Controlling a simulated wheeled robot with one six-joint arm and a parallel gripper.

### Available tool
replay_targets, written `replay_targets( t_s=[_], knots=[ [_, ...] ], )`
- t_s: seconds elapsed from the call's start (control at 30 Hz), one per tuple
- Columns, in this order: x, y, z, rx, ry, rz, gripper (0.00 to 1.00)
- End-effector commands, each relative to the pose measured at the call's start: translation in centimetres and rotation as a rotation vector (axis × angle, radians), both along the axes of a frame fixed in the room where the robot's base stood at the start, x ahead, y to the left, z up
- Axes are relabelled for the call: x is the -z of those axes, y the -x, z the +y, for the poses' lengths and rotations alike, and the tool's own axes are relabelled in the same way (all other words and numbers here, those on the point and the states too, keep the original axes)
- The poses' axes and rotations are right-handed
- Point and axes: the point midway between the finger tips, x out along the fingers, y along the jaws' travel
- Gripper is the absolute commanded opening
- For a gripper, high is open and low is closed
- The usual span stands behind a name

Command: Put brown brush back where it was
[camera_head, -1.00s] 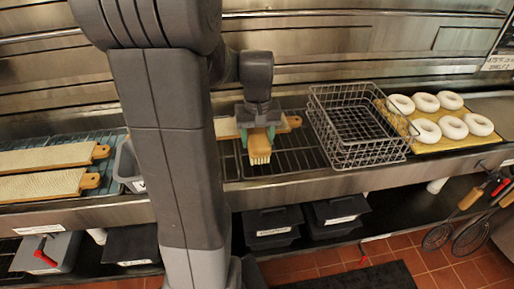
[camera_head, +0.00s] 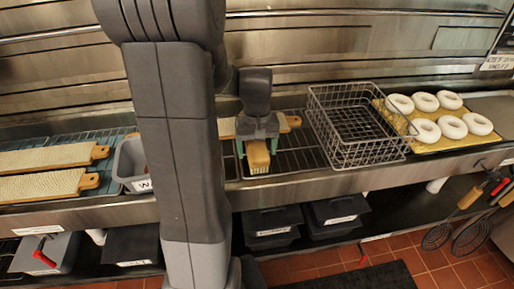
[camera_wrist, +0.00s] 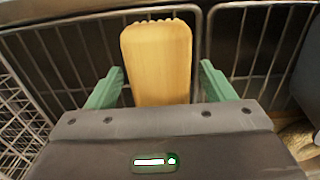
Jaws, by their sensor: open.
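The brown brush (camera_head: 257,157) is on the wire rack, below my gripper (camera_head: 257,150) in the head view. Its wooden body is light brown and its pale bristles face the front. In the wrist view the brush (camera_wrist: 158,60) lies between the two green fingers of my gripper (camera_wrist: 158,88). The fingers are apart, with a gap to the brush on both sides. The brush's near end is hidden under the gripper body.
An empty wire basket (camera_head: 357,153) stands right of the brush. Beyond it, white bagels (camera_head: 425,129) sit on a yellow board (camera_head: 455,146). A grey bin (camera_head: 128,165) and two long boards (camera_head: 42,186) are at the left. A wooden-handled board (camera_head: 291,121) lies behind the gripper.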

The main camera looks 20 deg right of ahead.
Motion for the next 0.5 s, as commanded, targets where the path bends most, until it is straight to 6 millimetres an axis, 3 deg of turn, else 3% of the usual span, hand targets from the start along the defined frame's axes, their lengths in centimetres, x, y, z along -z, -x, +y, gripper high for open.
replay_targets(
  t_s=[0.23, 0.5],
  knots=[
    [-1.2, -0.1, 0.0, 0.000, 0.002, -0.004, 0.76],
    [-6.7, -0.1, -0.1, 0.000, 0.004, -0.006, 0.76]
  ],
)
